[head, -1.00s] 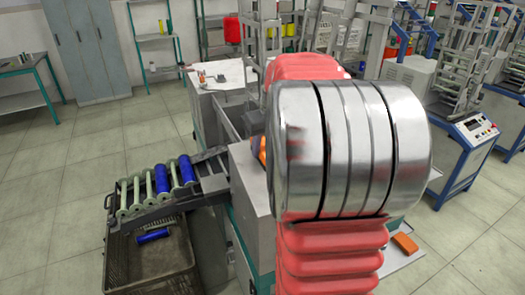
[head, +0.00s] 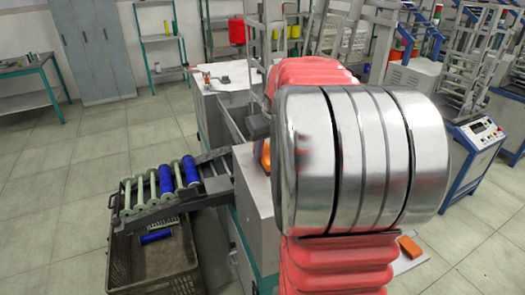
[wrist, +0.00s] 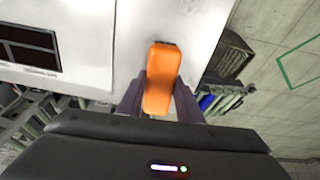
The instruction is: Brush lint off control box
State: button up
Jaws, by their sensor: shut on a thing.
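My gripper (wrist: 160,98) is shut on an orange brush-like block (wrist: 162,75), which stands out between the two dark fingers in the wrist view. The block's far end lies over or against a pale box face (wrist: 110,35); I cannot tell whether it touches. This face, perhaps the control box, carries a dark panel (wrist: 28,45) at the left. In the head view, a bit of orange (head: 265,154) shows beside a grey machine housing (head: 252,183). My arm hides the gripper there. No lint can be made out.
A dark crate (head: 122,262) with a blue bobbin (head: 156,237) stands at the lower left, under a sloping rack (head: 150,214) of bobbins. Another orange item (head: 409,247) lies on a pale surface at the right. The floor at the left is clear.

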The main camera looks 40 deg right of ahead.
jog(key=shift+s+a+f, duration=0.25)
jog(key=shift+s, duration=0.35)
jog(key=shift+s+a+f, duration=0.2)
jog(key=shift+s, duration=0.4)
jog(key=shift+s, duration=0.15)
jog(key=shift+s+a+f, duration=0.15)
jog(key=shift+s+a, duration=0.2)
jog(key=shift+s, duration=0.4)
jog(key=shift+s+a+f, duration=0.15)
jog(key=shift+s+a, duration=0.15)
jog(key=shift+s, duration=0.45)
jog(key=shift+s, duration=0.15)
jog(key=shift+s+a+f, duration=0.1)
jog(key=shift+s+a, duration=0.2)
jog(key=shift+s, duration=0.4)
jog(key=shift+s+a+f, duration=0.1)
jog(key=shift+s+a, duration=0.15)
jog(key=shift+s, duration=0.5)
